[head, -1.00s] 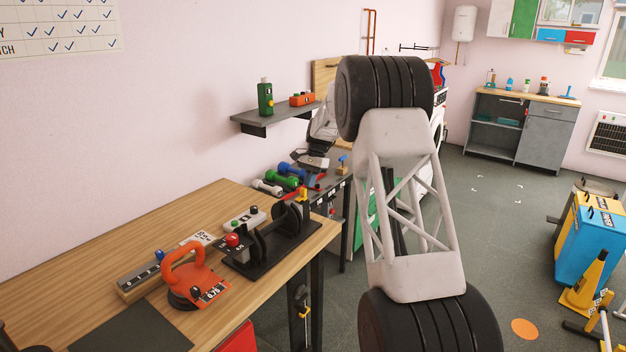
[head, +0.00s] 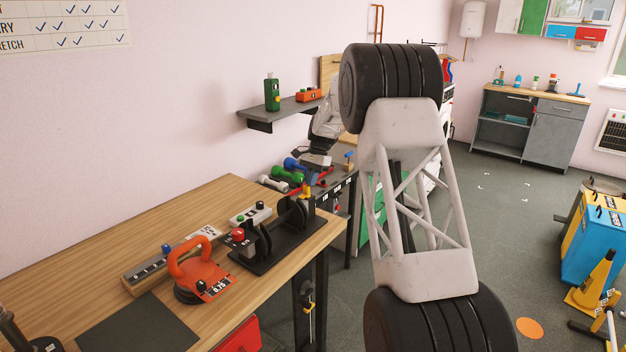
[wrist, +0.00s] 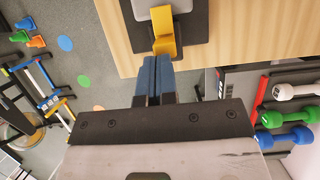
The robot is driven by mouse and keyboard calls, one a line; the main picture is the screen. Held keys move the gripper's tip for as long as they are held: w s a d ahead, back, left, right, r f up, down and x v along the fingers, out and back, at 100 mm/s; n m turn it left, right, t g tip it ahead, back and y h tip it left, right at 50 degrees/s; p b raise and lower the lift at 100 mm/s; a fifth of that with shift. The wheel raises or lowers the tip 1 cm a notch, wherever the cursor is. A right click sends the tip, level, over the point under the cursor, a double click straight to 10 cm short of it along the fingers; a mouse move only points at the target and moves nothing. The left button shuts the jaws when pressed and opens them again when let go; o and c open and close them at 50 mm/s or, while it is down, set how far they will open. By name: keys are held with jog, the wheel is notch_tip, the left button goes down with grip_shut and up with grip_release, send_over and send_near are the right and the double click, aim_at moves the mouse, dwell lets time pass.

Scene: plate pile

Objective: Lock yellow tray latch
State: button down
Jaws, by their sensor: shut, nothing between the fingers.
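The yellow latch (wrist: 165,40) is a small angled piece near the top centre of the wrist view. It stands at the end of a dark stand (wrist: 195,25) on the wooden bench. In the head view, a small yellow piece (head: 306,190) shows at the far end of the black stand (head: 270,246). My gripper (wrist: 153,60) has blue fingertips, pressed together and empty. The tips are right beside the latch's near end; I cannot tell whether they touch it. In the head view, the fingertips are hard to make out near the stand's far end.
An orange-handled suction cup (head: 190,262) and a control box (head: 250,214) stand on the wooden bench (head: 90,245). Several dumbbells (head: 283,173) lie on a lower rack beyond it. A grey shelf (head: 285,112) hangs above. Open floor lies right of the bench.

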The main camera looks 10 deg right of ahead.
dwell(0.3)
jog(key=w+d+r, duration=0.5)
jog(key=r, duration=0.4)
jog(key=shift+w+d+r, duration=0.15)
jog(key=shift+w+d, duration=0.1)
dwell(0.4)
jog(key=shift+w+d, duration=0.35)
jog(key=shift+w, duration=0.2)
